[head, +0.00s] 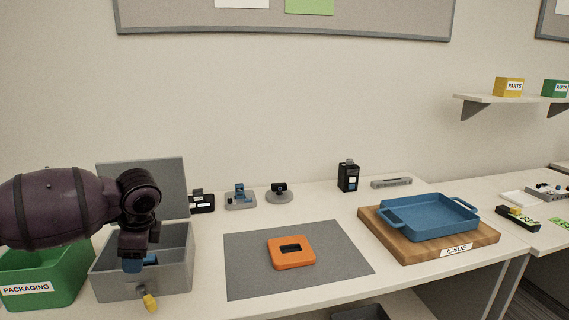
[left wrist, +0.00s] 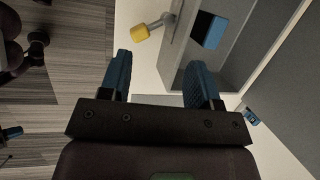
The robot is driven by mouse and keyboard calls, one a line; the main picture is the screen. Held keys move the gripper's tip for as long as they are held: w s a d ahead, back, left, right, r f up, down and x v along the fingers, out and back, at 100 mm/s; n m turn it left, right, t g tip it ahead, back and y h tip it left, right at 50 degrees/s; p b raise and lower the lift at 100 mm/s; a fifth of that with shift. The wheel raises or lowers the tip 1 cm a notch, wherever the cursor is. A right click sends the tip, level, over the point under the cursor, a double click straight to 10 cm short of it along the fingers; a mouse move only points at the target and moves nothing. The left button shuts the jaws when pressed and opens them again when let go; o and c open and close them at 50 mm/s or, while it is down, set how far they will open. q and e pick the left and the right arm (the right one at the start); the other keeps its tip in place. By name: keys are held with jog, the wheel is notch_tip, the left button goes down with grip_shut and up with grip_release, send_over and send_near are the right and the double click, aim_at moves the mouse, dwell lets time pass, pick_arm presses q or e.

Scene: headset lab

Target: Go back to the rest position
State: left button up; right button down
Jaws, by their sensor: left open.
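My left gripper (head: 138,264) is at the front of a grey box (head: 172,276) in the head view, with its blue fingers partly hidden by the wrist. In the left wrist view my left gripper (left wrist: 160,78) has its two blue fingers wide apart with nothing between them. The grey box has its lid (head: 150,185) raised at the back and a yellow-knobbed handle (head: 149,301) at its front. The knob also shows in the left wrist view (left wrist: 139,33), beyond the fingertips. A blue block (left wrist: 208,31) lies inside the box.
A green packaging bin (head: 62,276) stands left of the box. An orange frame (head: 291,251) lies on a grey mat (head: 245,279). A blue tray (head: 430,216) sits on a wooden board (head: 477,241) at right. Small devices line the table's back.

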pick_arm(q)
jog(key=w+d+r+t+h, duration=0.4)
jog(key=w+d+t, duration=0.3)
jog(key=d, duration=0.4)
jog(key=s+d+f+n+t+h, duration=0.1)
jog(key=s+d+f+t+h, duration=0.45)
jog(key=d, duration=0.45)
jog(key=s+a+f+n+g+y, duration=0.1)
jog(key=s+a+f+n, duration=0.3)
jog(key=s+f, duration=0.5)
jog(key=s+a+f+n+y, duration=0.3)
jog(key=s+a+f, duration=0.4)
jog(key=s+f, duration=0.3)
jog(key=s+a+f+n+g+y, duration=0.1)
jog(key=s+a+f+n+y, duration=0.1)
jog(key=s+a+f+n, duration=0.3)
jog(key=s+f, duration=0.4)
jog(key=s, duration=0.4)
jog(key=shift+s+a+f+g, duration=0.15)
jog(key=shift+s+a+g, duration=0.05)
jog(key=shift+s+g, duration=0.15)
